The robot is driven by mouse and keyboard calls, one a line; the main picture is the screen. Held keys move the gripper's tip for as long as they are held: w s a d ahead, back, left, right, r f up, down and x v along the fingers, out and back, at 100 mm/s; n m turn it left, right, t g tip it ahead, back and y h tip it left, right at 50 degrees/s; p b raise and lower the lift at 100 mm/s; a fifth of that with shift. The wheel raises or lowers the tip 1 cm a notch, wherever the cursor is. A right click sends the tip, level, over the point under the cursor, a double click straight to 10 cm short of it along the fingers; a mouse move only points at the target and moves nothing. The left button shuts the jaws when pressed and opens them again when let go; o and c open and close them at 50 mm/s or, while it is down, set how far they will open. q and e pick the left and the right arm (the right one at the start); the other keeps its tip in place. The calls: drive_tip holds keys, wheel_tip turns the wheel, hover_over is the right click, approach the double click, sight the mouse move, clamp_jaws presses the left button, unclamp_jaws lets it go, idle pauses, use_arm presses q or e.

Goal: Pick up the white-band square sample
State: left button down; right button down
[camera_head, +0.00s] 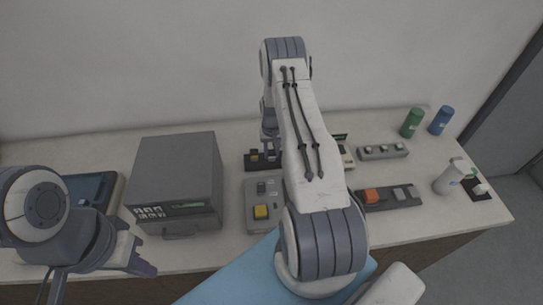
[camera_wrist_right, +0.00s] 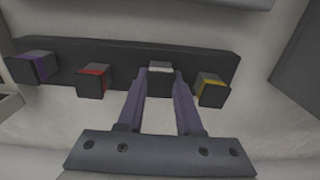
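The white-band square sample (camera_wrist_right: 160,82) is a dark block with a pale band on top, seated in the dark rack (camera_wrist_right: 120,58) in the right wrist view. My right gripper (camera_wrist_right: 161,76) points at it, one finger on each side, with its fingers apart; contact is not clear. In the head view the right gripper is at the rack (camera_head: 247,167) behind the boxes, and my arm hides the white-band sample. My left gripper (camera_head: 143,262) is at the lower left, away from the rack; its finger gap is unclear.
Beside it in the rack are yellow-band (camera_wrist_right: 212,90), red-band (camera_wrist_right: 93,82) and purple-band (camera_wrist_right: 34,67) samples. A grey machine (camera_head: 177,180) stands left, a control box with a yellow button (camera_head: 261,212) in front. Green (camera_head: 412,122) and blue (camera_head: 441,120) bottles stand right.

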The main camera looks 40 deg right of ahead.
sight(271, 152)
drive_tip(key=shift+r, duration=0.15)
drive_tip(key=shift+w+r+b, duration=0.1)
drive_tip(key=shift+r+b, duration=0.45)
wheel_tip(271, 152, up, 2)
drive_tip(key=shift+r+b, duration=0.25)
drive_tip(key=shift+b, duration=0.65)
drive_tip(key=s+d+r+b, duration=0.4)
drive_tip(key=s+r, duration=0.3)
drive_tip(key=s, duration=0.4)
drive_tip(key=shift+d, duration=0.3)
drive_tip(key=shift+r, duration=0.1)
